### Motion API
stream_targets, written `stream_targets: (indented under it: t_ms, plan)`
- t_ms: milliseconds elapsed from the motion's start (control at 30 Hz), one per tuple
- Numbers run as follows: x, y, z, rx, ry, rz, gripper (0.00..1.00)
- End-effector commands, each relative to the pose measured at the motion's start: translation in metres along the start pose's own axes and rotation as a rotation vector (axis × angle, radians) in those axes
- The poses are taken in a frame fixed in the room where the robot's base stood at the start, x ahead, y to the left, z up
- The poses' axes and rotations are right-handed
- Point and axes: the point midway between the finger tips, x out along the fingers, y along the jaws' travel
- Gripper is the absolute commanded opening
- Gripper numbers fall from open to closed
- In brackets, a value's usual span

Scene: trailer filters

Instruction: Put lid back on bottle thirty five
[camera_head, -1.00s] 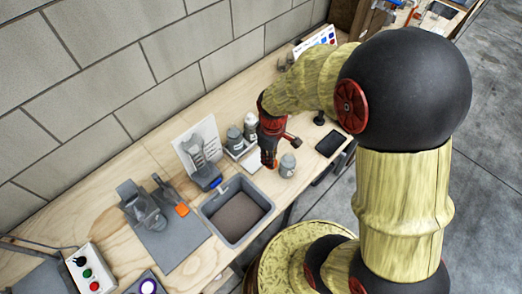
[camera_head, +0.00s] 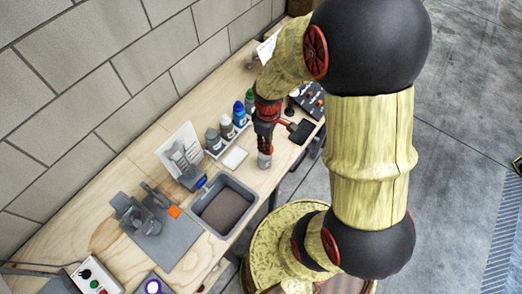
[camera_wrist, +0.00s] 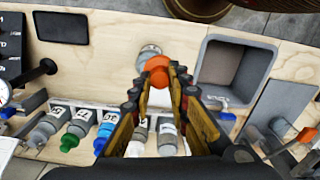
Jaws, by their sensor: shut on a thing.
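My gripper (camera_head: 265,148) points down over the front part of the bench, right of the grey basin. In the wrist view its fingers (camera_wrist: 158,75) are closed around an orange lid (camera_wrist: 157,64). A small grey bottle (camera_head: 265,161) stands upright on the bench directly below the fingertips. Its round grey top (camera_wrist: 150,51) shows just behind the orange lid in the wrist view. I cannot tell whether the lid touches the bottle, and I cannot read this bottle's number.
Several labelled bottles, including a blue-capped one (camera_head: 239,114), stand in a rack behind. A white square (camera_head: 235,158) lies in front of them. The grey basin (camera_head: 254,193) is at left. A black flat tablet (camera_wrist: 62,27) lies on the bench. Bare wood surrounds the bottle.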

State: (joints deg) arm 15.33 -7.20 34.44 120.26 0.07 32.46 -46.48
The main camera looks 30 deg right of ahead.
Motion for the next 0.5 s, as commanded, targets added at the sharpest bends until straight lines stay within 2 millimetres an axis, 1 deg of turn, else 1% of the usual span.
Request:
stream_targets:
  t_ms: [33, 100, 233, 300, 500]
  plan:
    - [-0.008, 0.009, -0.002, 0.001, -0.002, -0.002, 0.07]
    - [-0.011, 0.02, -0.006, -0.005, -0.001, -0.001, 0.07]
    - [-0.012, 0.033, -0.015, -0.034, 0.0, -0.001, 0.07]
    - [-0.014, 0.038, -0.02, -0.056, 0.0, 0.0, 0.07]
    - [-0.008, 0.037, -0.019, -0.074, -0.001, -0.002, 0.07]
